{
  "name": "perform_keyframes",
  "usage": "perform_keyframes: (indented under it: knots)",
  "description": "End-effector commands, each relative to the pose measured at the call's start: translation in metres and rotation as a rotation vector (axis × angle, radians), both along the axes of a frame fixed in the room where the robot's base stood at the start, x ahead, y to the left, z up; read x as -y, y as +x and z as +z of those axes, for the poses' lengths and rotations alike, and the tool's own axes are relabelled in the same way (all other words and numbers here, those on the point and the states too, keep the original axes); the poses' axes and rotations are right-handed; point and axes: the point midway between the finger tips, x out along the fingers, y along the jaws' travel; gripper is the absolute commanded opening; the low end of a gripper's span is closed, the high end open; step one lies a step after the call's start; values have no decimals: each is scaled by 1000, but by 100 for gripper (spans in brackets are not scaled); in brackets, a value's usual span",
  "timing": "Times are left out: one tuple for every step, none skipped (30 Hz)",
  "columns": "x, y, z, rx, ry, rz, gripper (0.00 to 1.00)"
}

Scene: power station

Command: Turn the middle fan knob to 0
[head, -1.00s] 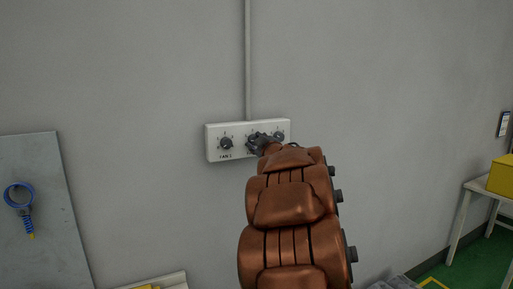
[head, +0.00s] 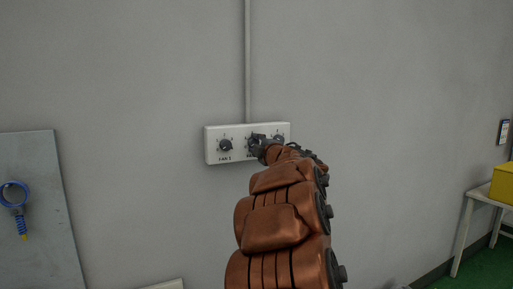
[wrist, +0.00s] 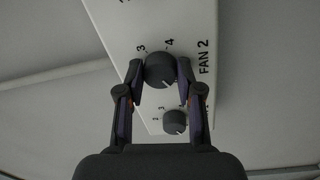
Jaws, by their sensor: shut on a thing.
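A white panel (head: 214,151) on the grey wall carries a row of fan knobs. The left knob (head: 225,145) is labelled FAN 1. The middle knob (wrist: 160,70), beside the label FAN 2 in the wrist view, is dark and round, with 3 and 4 printed near it. My gripper (wrist: 161,75) has one finger on each side of it and is shut on it. In the head view my gripper (head: 258,146) covers most of this knob. A light mark shows on the knob, but its setting cannot be read. The right knob (head: 278,139) is partly visible.
A grey conduit (head: 247,60) runs up the wall from the panel. A grey board (head: 40,235) with a blue ring tool (head: 15,194) is at left. A white table (head: 468,212) with a yellow box (head: 505,183) is at right.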

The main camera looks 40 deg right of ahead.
Motion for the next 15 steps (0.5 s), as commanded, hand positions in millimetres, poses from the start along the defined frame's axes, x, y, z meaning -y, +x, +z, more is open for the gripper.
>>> perform_keyframes:
  knots:
    - [1, 0, -3, -5, -4, -2, 1]
    - [1, 0, -3, -7, -6, -2, 1]
    - [1, 0, -3, -8, -9, -1, 1]
    - [1, 0, -3, -8, -10, -1, 1]
    - [1, 0, -2, -9, -11, -1, 1]
    - [1, 0, -2, -9, -11, -1, 1]
    - [1, 0, -2, -9, -11, -1, 1]
    - [1, 0, -2, -9, -11, -1, 1]
    - [1, 0, -2, -9, -11, -1, 1]
    - [1, 0, -2, -9, -11, -1, 1]
    - [1, 0, -2, -9, -11, -1, 1]
    - [1, 0, -2, -9, -11, -1, 1]
    - [1, 0, -2, -9, -11, -1, 1]
    - [1, 0, -2, -9, -11, -1, 37]
    - [1, 0, -2, -9, -11, -1, 41]
